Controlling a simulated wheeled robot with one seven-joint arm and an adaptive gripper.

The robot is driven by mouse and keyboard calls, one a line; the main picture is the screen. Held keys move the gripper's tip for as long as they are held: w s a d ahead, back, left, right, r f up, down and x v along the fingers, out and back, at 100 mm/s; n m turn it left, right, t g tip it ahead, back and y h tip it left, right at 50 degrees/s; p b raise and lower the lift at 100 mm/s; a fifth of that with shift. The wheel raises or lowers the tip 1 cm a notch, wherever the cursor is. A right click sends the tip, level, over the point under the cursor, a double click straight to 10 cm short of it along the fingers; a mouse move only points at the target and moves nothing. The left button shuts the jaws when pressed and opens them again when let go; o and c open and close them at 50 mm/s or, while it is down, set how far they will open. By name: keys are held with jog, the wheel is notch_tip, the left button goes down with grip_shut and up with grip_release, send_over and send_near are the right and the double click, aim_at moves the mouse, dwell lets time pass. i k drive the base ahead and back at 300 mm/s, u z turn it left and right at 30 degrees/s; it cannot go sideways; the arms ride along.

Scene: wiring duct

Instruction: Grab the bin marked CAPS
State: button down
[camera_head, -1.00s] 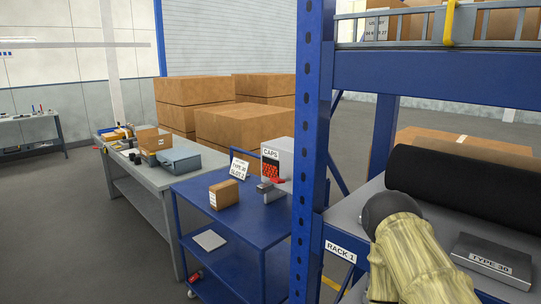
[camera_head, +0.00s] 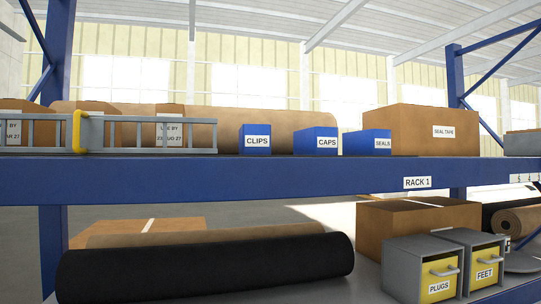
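The blue bin marked CAPS (camera_head: 313,140) stands on the upper shelf of the rack, near the middle of the head view. It is between the blue bin marked CLIPS (camera_head: 255,138) on its left and the blue bin marked SEALS (camera_head: 367,142) close on its right. Its white label faces me, and its base is partly hidden by the shelf's front beam. My gripper and arm are not in view.
The blue beam (camera_head: 250,178) marked RACK 1 runs along the shelf front. A SEAL TAPE carton (camera_head: 420,128) stands right. Below are a black roll (camera_head: 205,268) and drawers marked PLUGS (camera_head: 438,280) and FEET (camera_head: 484,273).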

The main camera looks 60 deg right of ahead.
aim_at(316, 140)
jog(key=z, duration=2.25)
